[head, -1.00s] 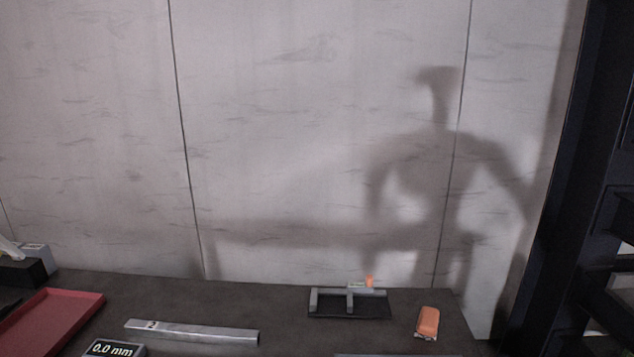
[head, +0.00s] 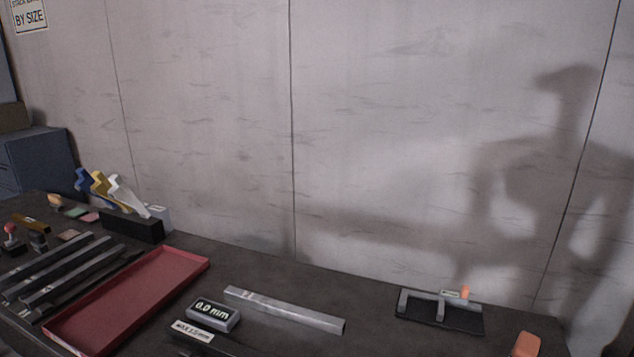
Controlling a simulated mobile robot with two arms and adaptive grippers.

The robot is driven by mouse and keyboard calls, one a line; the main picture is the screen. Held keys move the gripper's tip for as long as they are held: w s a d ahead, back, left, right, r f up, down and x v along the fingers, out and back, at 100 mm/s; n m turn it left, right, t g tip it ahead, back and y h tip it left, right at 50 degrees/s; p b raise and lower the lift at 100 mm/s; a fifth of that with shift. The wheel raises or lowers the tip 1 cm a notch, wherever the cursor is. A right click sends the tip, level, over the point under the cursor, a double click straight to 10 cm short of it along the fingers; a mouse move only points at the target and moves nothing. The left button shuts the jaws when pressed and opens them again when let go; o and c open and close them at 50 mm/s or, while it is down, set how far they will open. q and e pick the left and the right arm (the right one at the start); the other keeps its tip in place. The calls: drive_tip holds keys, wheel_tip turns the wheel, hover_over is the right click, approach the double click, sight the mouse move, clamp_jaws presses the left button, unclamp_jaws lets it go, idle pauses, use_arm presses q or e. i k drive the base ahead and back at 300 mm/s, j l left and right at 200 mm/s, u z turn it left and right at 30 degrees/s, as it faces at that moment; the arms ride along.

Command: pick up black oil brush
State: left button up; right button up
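I cannot clearly make out a black oil brush in the head view. Small items lie at the far left of the dark table, among them a tan-tipped item (head: 55,201), a brownish-yellow piece (head: 30,223) and a red-knobbed dark item (head: 11,238). They are too small to tell whether one of them is the brush. Neither of my grippers is in view.
A red tray (head: 178,262) lies right of several dark bars (head: 75,270). A black holder (head: 132,226) with coloured pieces stands behind it. A 0.0 mm display (head: 212,314), a metal bar (head: 285,310), a black fixture (head: 460,321) and an orange block (head: 526,345) lie rightward.

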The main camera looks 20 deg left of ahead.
sight(38, 240)
drive_tip(key=u, duration=2.1)
drive_tip(key=z, duration=2.4)
drive_tip(key=u, duration=2.4)
